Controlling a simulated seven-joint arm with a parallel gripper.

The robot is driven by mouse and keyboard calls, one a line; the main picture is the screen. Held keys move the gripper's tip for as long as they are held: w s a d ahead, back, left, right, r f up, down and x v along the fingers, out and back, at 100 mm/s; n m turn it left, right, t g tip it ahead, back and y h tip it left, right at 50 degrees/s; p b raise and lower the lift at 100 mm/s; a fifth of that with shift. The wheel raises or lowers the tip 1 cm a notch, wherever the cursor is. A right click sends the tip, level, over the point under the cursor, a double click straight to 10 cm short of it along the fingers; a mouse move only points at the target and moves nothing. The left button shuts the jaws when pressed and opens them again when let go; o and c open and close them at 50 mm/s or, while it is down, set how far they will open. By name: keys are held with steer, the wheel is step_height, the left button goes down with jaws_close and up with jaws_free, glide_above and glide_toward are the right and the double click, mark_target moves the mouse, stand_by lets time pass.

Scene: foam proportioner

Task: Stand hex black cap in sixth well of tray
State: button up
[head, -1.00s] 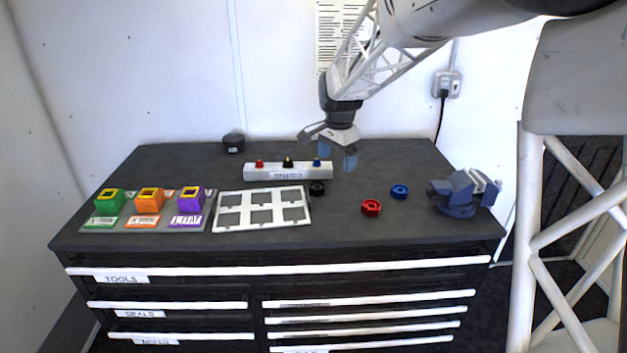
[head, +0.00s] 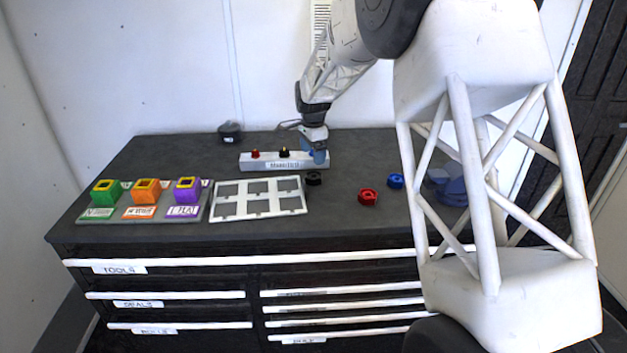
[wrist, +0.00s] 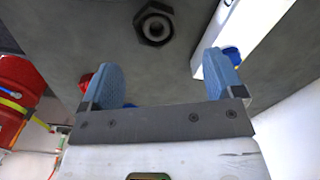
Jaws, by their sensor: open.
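The hex black cap (head: 314,179) lies on the dark bench top, just right of the tray. In the wrist view the black cap (wrist: 153,23) shows a hexagonal outline with a round, light-centred opening, ahead of the fingertips and apart from them. The white tray (head: 217,214) lies flat, with two rows of three square wells that look empty. My gripper (head: 318,157) is above the bench behind the cap, in front of the labelled rail's right end. In the wrist view its blue fingers (wrist: 160,62) are apart with nothing between them.
A white labelled rail (head: 300,166) with coloured knobs stands behind the tray. A red cap (head: 368,197) and a blue cap (head: 396,180) lie to the right. Green (head: 104,192), orange (head: 146,190) and purple (head: 187,189) blocks stand left. My arm partly hides a blue vise (head: 452,190).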

mark_target(313, 176)
steer(key=shift+f, duration=1.35)
steer(key=shift+f, duration=0.15)
steer(key=shift+s+d+f, duration=0.1)
steer(key=shift+s+f, duration=0.05)
steer(key=shift+f, duration=1.1)
steer(key=shift+s+f, duration=0.15)
steer(key=shift+f, duration=1.05)
steer(key=c, duration=1.1)
steer(key=shift+r, duration=0.15)
steer(key=shift+c, duration=0.2)
steer(key=shift+r, duration=1.2)
steer(key=s, duration=0.5)
steer(key=s+d+r, duration=0.1)
steer(key=s, duration=0.4)
steer(key=s+d+r, duration=0.1)
steer(key=s, duration=0.4)
steer(key=shift+s+d+r, duration=0.15)
steer(key=shift+s+r, duration=0.05)
steer(key=shift+s, duration=0.2)
